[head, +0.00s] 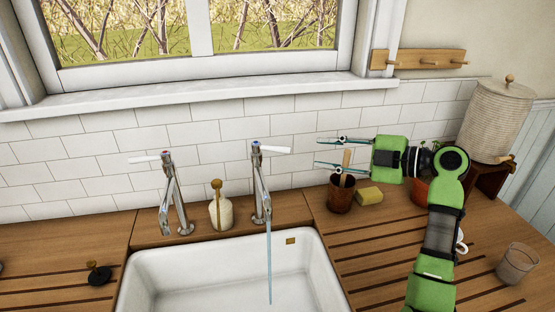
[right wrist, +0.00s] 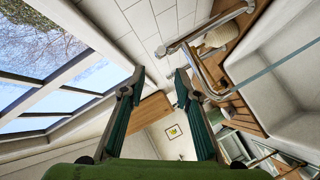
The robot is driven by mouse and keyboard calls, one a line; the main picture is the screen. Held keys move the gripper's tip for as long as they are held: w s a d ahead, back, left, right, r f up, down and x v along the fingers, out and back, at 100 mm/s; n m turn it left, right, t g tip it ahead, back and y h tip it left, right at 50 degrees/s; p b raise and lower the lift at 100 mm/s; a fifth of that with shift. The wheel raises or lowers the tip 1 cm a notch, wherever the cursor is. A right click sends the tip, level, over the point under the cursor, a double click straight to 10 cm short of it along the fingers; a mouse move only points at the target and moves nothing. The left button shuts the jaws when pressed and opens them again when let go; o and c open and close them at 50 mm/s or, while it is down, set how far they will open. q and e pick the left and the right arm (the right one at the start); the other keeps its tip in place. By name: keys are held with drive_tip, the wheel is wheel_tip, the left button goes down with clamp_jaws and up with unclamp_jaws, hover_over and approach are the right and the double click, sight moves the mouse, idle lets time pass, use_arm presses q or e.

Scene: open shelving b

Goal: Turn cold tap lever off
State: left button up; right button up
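The cold tap (head: 262,185) is the right one of two chrome taps behind the sink, with a blue mark on top. Its white lever (head: 276,149) points right, and a stream of water (head: 269,262) falls from its spout into the sink (head: 170,255). My right gripper (head: 318,152) is open and empty, to the right of the lever and apart from it, with its fingers pointing left. In the right wrist view its two fingers (right wrist: 159,78) are spread, with the taps and the water stream (right wrist: 270,72) to their right. My left gripper is not in view.
The other tap (head: 176,195) has a red mark and a lever pointing left; no water shows from it. A soap bottle (head: 220,212) stands between the taps. A brown cup (head: 341,197) with a wooden tool and a yellow sponge (head: 369,196) sit below my right gripper.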

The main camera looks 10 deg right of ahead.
sight(289, 150)
drive_tip(key=p+x, duration=0.5)
drive_tip(key=x, duration=0.7)
drive_tip(key=shift+w+a+f+p, duration=0.1)
drive_tip(key=shift+w+a+p, duration=0.05)
drive_tip(key=shift+p, duration=0.25)
drive_tip(key=shift+w+a+f, duration=0.25)
drive_tip(key=shift+w+a, duration=0.1)
drive_tip(key=shift+a, duration=0.05)
clamp_jaws()
